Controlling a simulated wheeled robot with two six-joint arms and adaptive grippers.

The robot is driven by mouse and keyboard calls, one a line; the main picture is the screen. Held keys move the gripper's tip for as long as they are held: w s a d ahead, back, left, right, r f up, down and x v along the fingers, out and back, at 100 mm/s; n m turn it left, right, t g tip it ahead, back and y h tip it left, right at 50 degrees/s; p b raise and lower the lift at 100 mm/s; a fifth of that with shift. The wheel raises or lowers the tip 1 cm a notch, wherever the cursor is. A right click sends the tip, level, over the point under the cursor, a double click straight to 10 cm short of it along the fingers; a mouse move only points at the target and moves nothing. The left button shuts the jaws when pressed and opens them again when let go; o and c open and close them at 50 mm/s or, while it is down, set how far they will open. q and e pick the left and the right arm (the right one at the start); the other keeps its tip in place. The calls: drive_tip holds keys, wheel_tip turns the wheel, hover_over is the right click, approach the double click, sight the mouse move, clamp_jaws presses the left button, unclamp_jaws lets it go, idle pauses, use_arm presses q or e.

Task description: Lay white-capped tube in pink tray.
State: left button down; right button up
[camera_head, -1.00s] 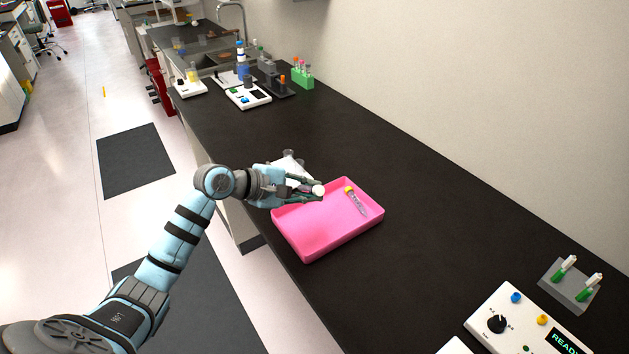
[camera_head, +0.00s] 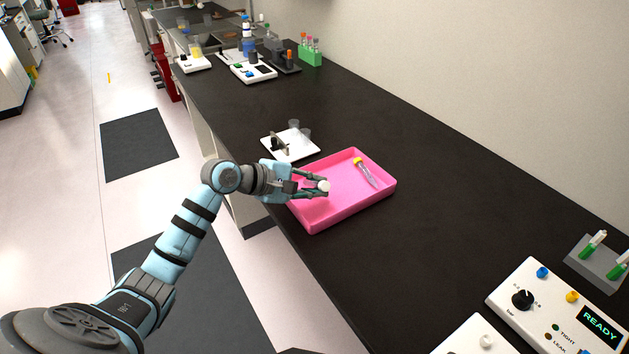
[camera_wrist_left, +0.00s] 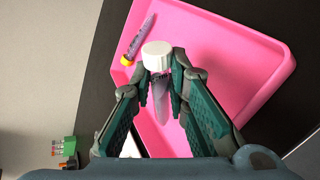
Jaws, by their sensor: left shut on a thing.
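My left gripper (camera_head: 318,188) is over the left part of the pink tray (camera_head: 345,215). It is shut on the white-capped tube, whose white cap (camera_head: 324,186) shows at the fingertips. In the left wrist view the white cap (camera_wrist_left: 157,55) sits at the tips of my left gripper (camera_wrist_left: 160,78), with the clear tube body (camera_wrist_left: 161,105) pointing down between the fingers. The pink tray (camera_wrist_left: 235,35) lies beneath. I cannot tell whether the tube touches the tray floor. My right gripper is not in view.
A yellow-capped tube (camera_head: 366,172) lies in the tray's far part; it also shows in the left wrist view (camera_wrist_left: 138,42). A white device (camera_head: 290,146) with clear cups stands just behind the tray. A control box reading READY (camera_head: 555,310) is at front right. The bench right of the tray is clear.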

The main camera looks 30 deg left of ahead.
use_arm(q)
drive_tip(key=c, duration=1.5)
unclamp_jaws()
drive_tip(key=shift+o, duration=0.2)
drive_tip(key=v, duration=1.2)
drive_tip(key=shift+f, duration=0.1)
